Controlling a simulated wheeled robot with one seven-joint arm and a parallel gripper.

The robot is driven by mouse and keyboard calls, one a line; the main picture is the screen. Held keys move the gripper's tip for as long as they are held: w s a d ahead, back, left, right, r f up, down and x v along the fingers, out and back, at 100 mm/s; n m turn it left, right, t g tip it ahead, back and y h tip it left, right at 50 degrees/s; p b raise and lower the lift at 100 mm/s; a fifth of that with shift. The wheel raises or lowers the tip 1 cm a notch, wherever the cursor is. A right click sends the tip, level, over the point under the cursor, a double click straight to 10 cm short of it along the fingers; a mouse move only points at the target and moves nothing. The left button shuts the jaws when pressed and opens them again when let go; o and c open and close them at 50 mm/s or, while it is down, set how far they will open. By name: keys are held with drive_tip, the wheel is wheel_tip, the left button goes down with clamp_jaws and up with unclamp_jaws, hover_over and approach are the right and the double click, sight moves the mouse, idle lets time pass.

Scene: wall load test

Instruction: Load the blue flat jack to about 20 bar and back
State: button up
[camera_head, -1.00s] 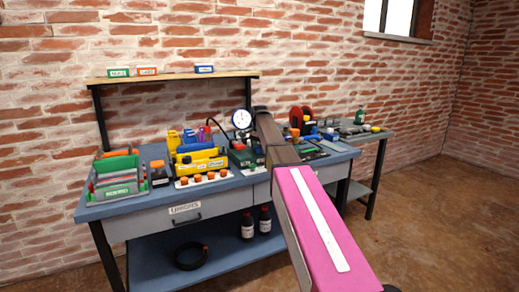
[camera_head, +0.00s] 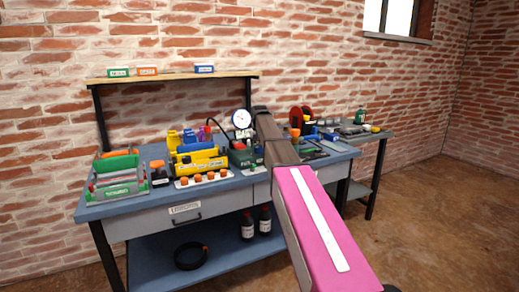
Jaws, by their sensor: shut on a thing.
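A round white gauge (camera_head: 241,118) stands upright at the back of the workbench, above a dark green box-like unit (camera_head: 240,156). A dark hose (camera_head: 216,125) curves beside it. The gauge needle is too small to read. I cannot pick out the blue flat jack for certain; a small blue piece (camera_head: 329,136) lies to the right of my arm. My arm reaches over the bench, just right of the gauge. It hides my gripper and whatever is at its fingers.
The workbench (camera_head: 125,210) carries a green tote, yellow and blue containers and a row of orange-capped pieces (camera_head: 205,177). A red reel (camera_head: 301,116) stands right of my arm. A wooden shelf (camera_head: 170,75) holds several labels. A side table stands right; floor there is clear.

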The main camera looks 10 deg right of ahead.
sight(260, 146)
drive_tip(key=n, duration=1.4)
idle(0.7)
drive_tip(key=o, duration=0.9)
drive_tip(key=shift+r, duration=0.1)
wheel_tip(260, 146, up, 11)
drive_tip(key=shift+f, duration=0.15)
idle(0.8)
